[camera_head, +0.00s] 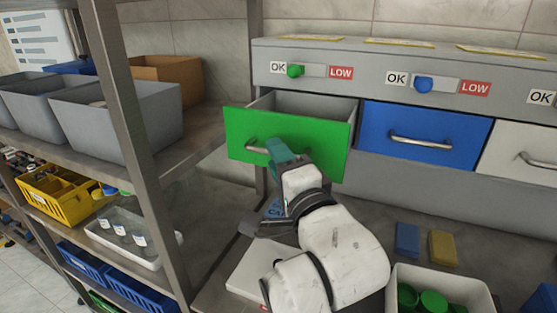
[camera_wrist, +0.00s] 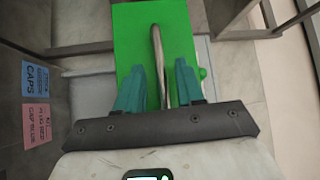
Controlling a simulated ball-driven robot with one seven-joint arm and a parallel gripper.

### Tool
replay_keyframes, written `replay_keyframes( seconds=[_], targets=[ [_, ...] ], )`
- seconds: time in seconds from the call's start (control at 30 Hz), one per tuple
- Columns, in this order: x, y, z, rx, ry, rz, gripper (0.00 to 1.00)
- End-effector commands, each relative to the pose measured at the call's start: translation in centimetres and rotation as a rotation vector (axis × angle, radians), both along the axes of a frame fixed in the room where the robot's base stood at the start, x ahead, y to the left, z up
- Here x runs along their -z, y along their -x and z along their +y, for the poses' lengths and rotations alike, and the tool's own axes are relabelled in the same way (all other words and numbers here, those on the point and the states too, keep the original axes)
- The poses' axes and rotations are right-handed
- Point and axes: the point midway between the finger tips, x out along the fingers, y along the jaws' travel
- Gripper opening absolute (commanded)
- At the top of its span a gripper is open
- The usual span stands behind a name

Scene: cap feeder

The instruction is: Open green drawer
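The green drawer (camera_head: 318,139) stands pulled out from the grey cabinet in the head view, with its inside showing behind the front. Its green front also shows in the wrist view (camera_wrist: 127,35). Its metal handle (camera_head: 254,149) is partly hidden by my gripper in the head view. My gripper (camera_head: 277,150) is at the drawer front. In the wrist view, the teal fingers of my gripper (camera_wrist: 159,78) are spread, one on each side of the handle bar (camera_wrist: 157,45), with gaps between bar and fingers.
A closed blue drawer (camera_head: 385,133) and a white drawer (camera_head: 520,155) are to the right. A metal rack post (camera_head: 135,130) stands left of my arm. A white bin (camera_head: 440,285) with green caps, a blue block (camera_head: 408,240) and a yellow block (camera_head: 443,248) occupy the worktop.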

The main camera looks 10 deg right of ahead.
Motion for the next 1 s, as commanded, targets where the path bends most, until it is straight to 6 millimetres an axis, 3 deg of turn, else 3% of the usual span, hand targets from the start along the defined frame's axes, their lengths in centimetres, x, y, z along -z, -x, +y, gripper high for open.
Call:
replay_keyframes(
  seconds=[0.27,0.7,1.0],
  targets=[
    [0.4,1.4,-0.2,0.000,0.001,0.000,0.38],
    [1.5,9.1,-1.5,-0.001,0.001,-0.001,0.38],
    [1.5,10.6,-1.7,-0.001,0.000,0.000,0.38]
  ],
)
